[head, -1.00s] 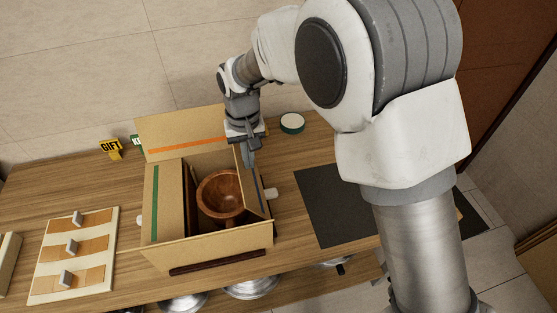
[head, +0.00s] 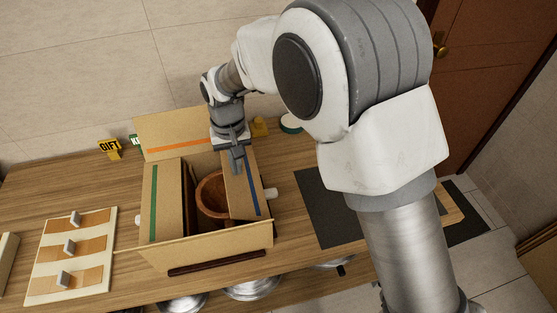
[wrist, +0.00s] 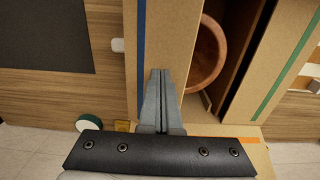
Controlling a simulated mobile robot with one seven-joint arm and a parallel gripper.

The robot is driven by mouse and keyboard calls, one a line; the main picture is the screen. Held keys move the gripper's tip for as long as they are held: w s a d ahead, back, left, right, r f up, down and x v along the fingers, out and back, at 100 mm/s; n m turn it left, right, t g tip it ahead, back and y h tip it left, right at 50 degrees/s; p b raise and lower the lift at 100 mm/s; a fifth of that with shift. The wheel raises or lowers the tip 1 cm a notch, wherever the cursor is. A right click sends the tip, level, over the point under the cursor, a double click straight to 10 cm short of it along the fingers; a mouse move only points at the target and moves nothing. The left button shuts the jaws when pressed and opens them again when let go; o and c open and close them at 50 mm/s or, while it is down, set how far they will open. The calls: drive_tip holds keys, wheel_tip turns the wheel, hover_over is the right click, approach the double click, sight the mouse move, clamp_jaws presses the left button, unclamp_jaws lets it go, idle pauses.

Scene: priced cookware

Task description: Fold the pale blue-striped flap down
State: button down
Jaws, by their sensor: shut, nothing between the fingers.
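The blue-striped flap (head: 243,195) is tan cardboard with a dark blue line along its outer edge, on the right side of an open box (head: 222,252). It leans inward over the box and covers the right part of a brown wooden bowl (head: 209,193). The flap also fills the middle of the wrist view (wrist: 172,30). My gripper (head: 237,168) is shut and empty, with its fingertips at the flap near its back end. The closed fingers also show in the wrist view (wrist: 160,75). I cannot tell whether they touch the flap.
The orange-striped back flap (head: 175,125) stands up behind my gripper. The green-striped flap (head: 165,195) lies over the left side. A dark mat (head: 325,205) is right of the box; a board with small grey handles (head: 72,255) is left. A green-and-white round item (head: 291,124) stands behind.

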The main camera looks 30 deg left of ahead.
sight(227, 173)
drive_tip(key=shift+s+a+f+b, duration=0.3)
drive_tip(key=shift+s+a+f, duration=0.2)
drive_tip(key=shift+f, duration=0.35)
drive_tip(key=shift+s+a+f+b, duration=0.15)
drive_tip(key=shift+a+f+b, duration=0.1)
drive_tip(key=shift+f+b, duration=0.25)
drive_tip(key=shift+s+a+f+b, duration=0.15)
drive_tip(key=shift+a+f+b, duration=0.15)
drive_tip(key=shift+f, duration=0.4)
drive_tip(key=shift+d, duration=0.1)
drive_tip(key=shift+r+p, duration=2.3)
drive_tip(key=shift+r, duration=1.3)
